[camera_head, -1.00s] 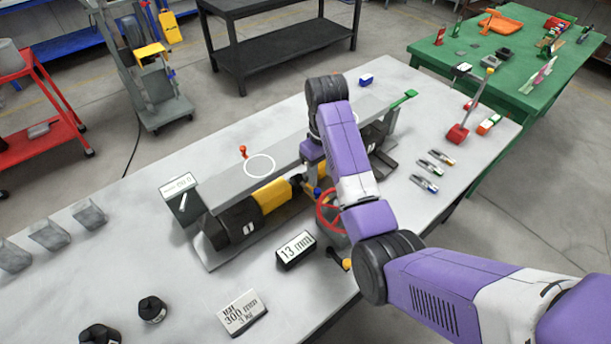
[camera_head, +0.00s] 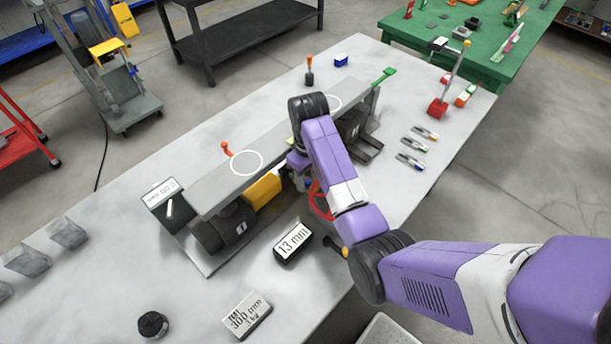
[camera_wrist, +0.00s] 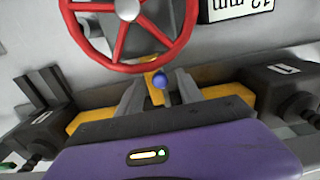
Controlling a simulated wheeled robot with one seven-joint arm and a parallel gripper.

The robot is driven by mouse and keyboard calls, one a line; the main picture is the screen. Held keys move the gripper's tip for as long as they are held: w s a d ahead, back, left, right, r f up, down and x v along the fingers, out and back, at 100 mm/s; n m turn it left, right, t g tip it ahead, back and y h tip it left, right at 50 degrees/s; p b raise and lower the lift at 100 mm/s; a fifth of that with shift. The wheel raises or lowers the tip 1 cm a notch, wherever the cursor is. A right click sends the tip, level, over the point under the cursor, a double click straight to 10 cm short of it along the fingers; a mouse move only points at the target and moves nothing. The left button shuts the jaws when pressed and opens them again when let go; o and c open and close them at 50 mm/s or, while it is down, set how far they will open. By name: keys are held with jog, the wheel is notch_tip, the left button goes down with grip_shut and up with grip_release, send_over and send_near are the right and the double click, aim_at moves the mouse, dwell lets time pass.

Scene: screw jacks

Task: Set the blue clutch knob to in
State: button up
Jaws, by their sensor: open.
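The blue clutch knob (camera_wrist: 158,80) shows in the wrist view as a small ball in front of a yellow part, below the red handwheel (camera_wrist: 128,25). My gripper (camera_wrist: 159,90) is open, with one grey finger on each side of the knob in the picture. I cannot tell whether either finger touches it, or how deep it sits between them. The grey beam (camera_head: 215,190) of the jack rig lies behind.
A red-based lever (camera_head: 437,107) and several small clips (camera_head: 411,161) are to the right.

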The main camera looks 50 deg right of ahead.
grip_shut()
dwell(1.4)
